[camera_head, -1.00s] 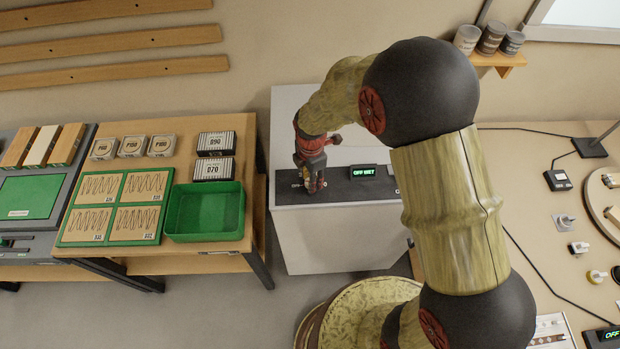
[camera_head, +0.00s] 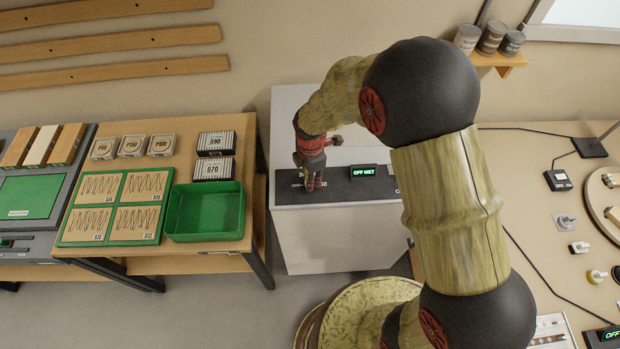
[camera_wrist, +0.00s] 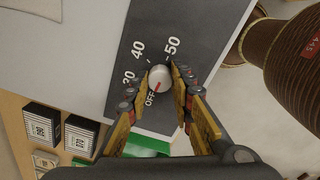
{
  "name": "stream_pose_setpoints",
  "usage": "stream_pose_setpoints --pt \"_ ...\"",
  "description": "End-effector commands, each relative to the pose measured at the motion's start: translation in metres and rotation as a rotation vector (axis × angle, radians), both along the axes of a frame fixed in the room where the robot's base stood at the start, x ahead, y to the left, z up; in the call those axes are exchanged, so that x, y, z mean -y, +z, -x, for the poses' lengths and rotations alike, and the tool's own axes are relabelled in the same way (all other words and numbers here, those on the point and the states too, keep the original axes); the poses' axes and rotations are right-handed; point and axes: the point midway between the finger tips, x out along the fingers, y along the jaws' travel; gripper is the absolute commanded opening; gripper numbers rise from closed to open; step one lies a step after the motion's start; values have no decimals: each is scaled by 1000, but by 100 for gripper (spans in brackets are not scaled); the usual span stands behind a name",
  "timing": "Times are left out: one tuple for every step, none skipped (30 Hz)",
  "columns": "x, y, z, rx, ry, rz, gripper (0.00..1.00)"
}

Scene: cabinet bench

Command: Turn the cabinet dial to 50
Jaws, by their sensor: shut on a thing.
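The cabinet dial (camera_wrist: 159,78) is a small pale round knob on a dark panel (camera_wrist: 188,32) marked OFF, 30, 40 and 50. Its red pointer line is on the side towards OFF. My gripper (camera_wrist: 157,84) is at the dial, with its fingers on either side of the knob, shut on it. In the head view my gripper (camera_head: 314,187) points down onto the left part of the panel on top of the white cabinet (camera_head: 330,240), hiding the dial there. A green-lit display (camera_head: 363,171) beside it starts with OFF.
A green tray (camera_head: 205,238) and boxes (camera_head: 215,143) stand on the wooden table to the left. A bench with cables and small parts (camera_head: 566,222) is to the right. A shelf with cups (camera_head: 491,38) is at the back.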

Motion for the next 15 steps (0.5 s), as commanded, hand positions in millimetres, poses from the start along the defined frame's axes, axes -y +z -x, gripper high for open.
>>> stream_pose_setpoints --pt "0 0 0 0 -21 0 0" --pt "0 0 0 1 -39 0 0" --pt "0 0 0 1 -64 0 0" --pt "0 0 0 1 -84 0 0" --pt "0 0 0 1 -107 0 0" --pt "0 0 0 1 -139 0 0" --pt "0 0 0 1 -165 0 0" --pt "0 0 0 1 -191 0 0" --pt "0 0 0 1 -227 0 0" --pt "0 0 0 1 -256 0 0" --pt "0 0 0 1 -284 0 0" --pt "-1 0 0 2 -322 0 0" --pt "-1 0 0 2 -351 -1 0" --pt "-1 0 0 2 -380 -1 0" --pt "-1 0 0 2 -418 -1 0"
